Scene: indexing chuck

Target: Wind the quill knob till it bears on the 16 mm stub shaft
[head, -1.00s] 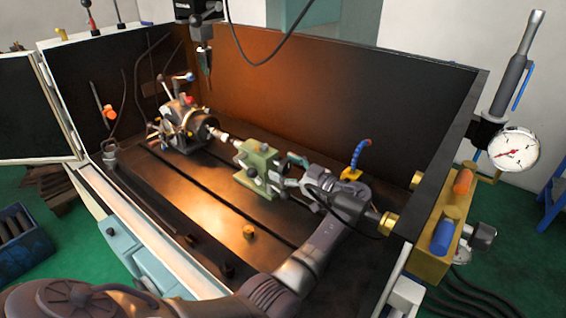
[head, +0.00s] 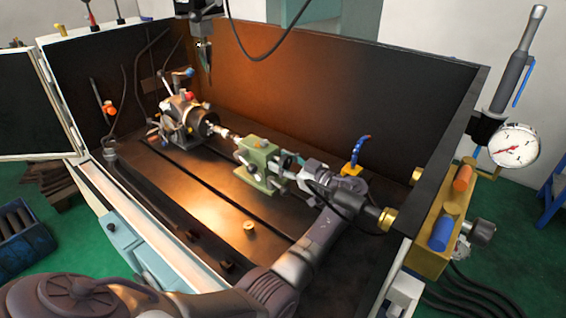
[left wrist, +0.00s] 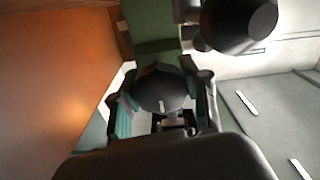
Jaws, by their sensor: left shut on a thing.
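The indexing chuck (head: 186,122) stands at the left rear of the machine bed, and the bright stub shaft (head: 221,131) sticks out of it toward the right. The green tailstock (head: 257,166) stands to its right, in line with it. Too little shows to tell whether the quill tip touches the shaft. My left gripper (head: 294,168) is at the tailstock's right end. In the left wrist view, its fingers (left wrist: 164,104) are shut on the dark, round quill knob (left wrist: 161,88), one on each side. My right gripper is not in view.
The dark slotted bed (head: 190,195) is mostly clear in front of the tailstock, with a small brass piece (head: 249,227) on it. A blue coolant hose (head: 360,150) stands behind my wrist. The enclosure's right wall (head: 440,165) is close to my forearm. A dial gauge (head: 514,145) is outside it.

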